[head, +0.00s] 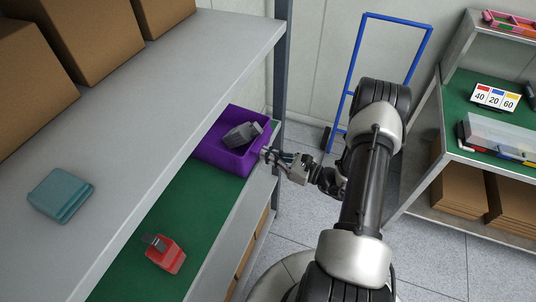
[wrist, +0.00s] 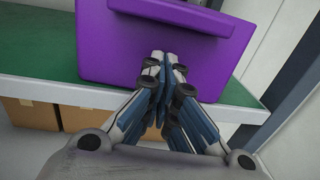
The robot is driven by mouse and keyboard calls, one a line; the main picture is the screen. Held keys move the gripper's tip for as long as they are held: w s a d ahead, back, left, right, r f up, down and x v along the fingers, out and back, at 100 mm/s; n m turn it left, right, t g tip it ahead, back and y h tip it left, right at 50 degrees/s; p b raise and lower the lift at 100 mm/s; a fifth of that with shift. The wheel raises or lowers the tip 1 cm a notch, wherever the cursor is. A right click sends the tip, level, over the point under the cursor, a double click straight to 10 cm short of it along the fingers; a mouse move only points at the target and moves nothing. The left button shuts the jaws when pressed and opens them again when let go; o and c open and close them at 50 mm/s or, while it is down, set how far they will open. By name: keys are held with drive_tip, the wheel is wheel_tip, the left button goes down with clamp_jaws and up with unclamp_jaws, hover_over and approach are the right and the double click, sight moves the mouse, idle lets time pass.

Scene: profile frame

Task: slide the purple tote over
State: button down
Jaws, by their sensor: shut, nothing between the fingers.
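The purple tote (head: 222,153) stands on the green-covered middle shelf, near its far end by the grey upright. A grey object (head: 241,134) lies tilted inside it. The upper shelf hides part of the tote's left side in the head view. My gripper (head: 268,154) is shut and empty, with its fingertips at the tote's side that faces the aisle. In the wrist view the shut fingertips (wrist: 164,56) are in front of the tote's purple wall (wrist: 120,50); I cannot tell whether they touch it.
A red object (head: 165,254) lies on the green shelf (head: 190,215) nearer to me, with bare green between it and the tote. The upper shelf (head: 180,80) overhangs, holding boxes and a teal item (head: 60,194). A blue hand truck (head: 352,70) stands behind my arm.

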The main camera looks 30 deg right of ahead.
drive_tip(key=b+x, duration=0.1)
drive_tip(key=x, duration=0.9)
drive_tip(key=shift+w+a, duration=0.15)
drive_tip(key=shift+w, duration=0.15)
drive_tip(key=shift+s, duration=0.1)
